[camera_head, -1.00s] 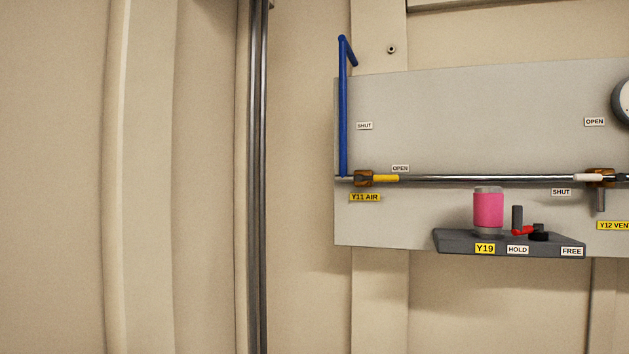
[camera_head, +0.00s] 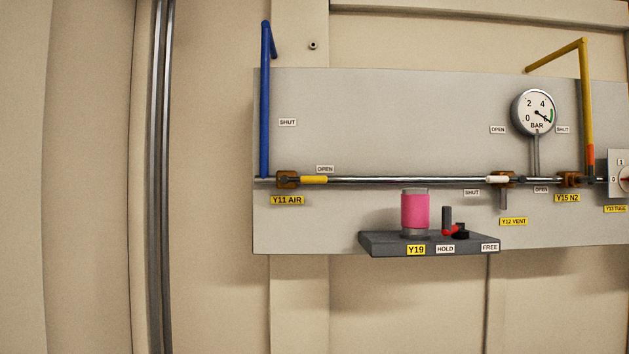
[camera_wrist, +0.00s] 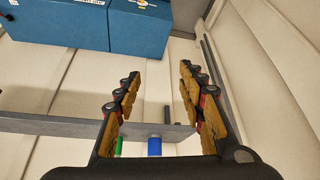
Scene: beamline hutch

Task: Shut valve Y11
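Valve Y11 (camera_head: 288,180) is a brass body on the steel pipe at the panel's left end, above the yellow label "Y11 AIR" (camera_head: 287,200). Its yellow handle (camera_head: 314,180) points right along the pipe, just under the "OPEN" tag (camera_head: 325,169). The "SHUT" tag (camera_head: 287,122) is above the valve. A blue pipe (camera_head: 265,110) rises at its left. My gripper (camera_wrist: 158,85) shows only in the wrist view. Its two fingers are spread apart with nothing between them. The valve is not in the wrist view.
The Y12 valve (camera_head: 504,180), gauge (camera_head: 534,112) and Y15 valve (camera_head: 570,180) are to the right. A grey shelf (camera_head: 380,246) with a pink cylinder (camera_head: 415,210) juts out below the pipe. The wrist view shows blue boxes (camera_wrist: 140,30) and a grey ledge (camera_wrist: 60,125).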

